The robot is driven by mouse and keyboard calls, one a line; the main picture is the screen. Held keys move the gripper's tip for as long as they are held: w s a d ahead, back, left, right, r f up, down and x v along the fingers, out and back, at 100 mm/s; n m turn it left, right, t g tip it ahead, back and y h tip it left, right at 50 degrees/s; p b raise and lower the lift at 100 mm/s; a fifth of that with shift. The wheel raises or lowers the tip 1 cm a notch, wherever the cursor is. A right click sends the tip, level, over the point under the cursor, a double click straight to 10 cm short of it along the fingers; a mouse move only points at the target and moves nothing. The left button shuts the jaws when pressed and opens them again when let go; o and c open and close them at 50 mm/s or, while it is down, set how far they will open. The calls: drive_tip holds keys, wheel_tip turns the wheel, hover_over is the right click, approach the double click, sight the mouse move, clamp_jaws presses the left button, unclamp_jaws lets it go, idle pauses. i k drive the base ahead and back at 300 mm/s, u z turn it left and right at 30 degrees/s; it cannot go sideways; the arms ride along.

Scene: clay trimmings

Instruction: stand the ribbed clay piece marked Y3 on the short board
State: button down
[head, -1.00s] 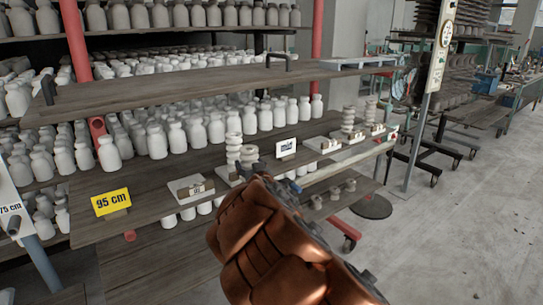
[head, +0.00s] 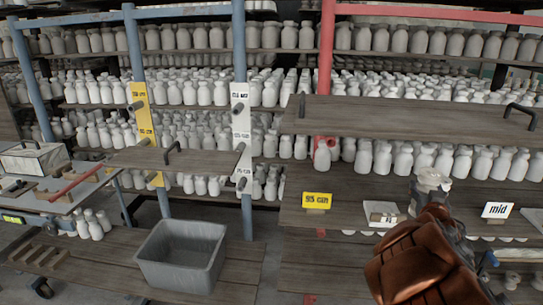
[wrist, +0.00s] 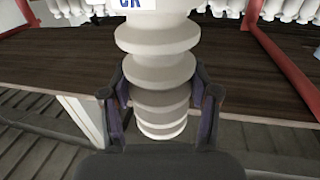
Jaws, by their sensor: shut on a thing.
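The pale ribbed clay piece (wrist: 160,70) is upright in the wrist view, between the two fingers of my gripper (wrist: 160,102). A white label with blue letters is cut off at the top edge, so its marking cannot be read in full. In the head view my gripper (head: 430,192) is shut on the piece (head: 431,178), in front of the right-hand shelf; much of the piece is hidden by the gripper. A short dark wooden board (head: 190,163) with a handle lies between the blue posts, left of my gripper.
A longer board (head: 400,118) with two handles is above the shelf. On the shelf are a yellow 95 cm sign (head: 317,200), a small card with a block (head: 382,214) and a "mid" sign (head: 497,210). A grey bin (head: 182,255) stands below the short board. A work table (head: 60,200) is at far left.

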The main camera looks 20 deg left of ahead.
sight(204, 163)
drive_tip(key=u, duration=0.7)
drive_tip(key=k, duration=1)
drive_tip(key=u, duration=2.1)
drive_tip(key=i, duration=2.55)
drive_tip(key=z, duration=1.45)
drive_tip(key=i, duration=0.65)
drive_tip(key=z, duration=0.65)
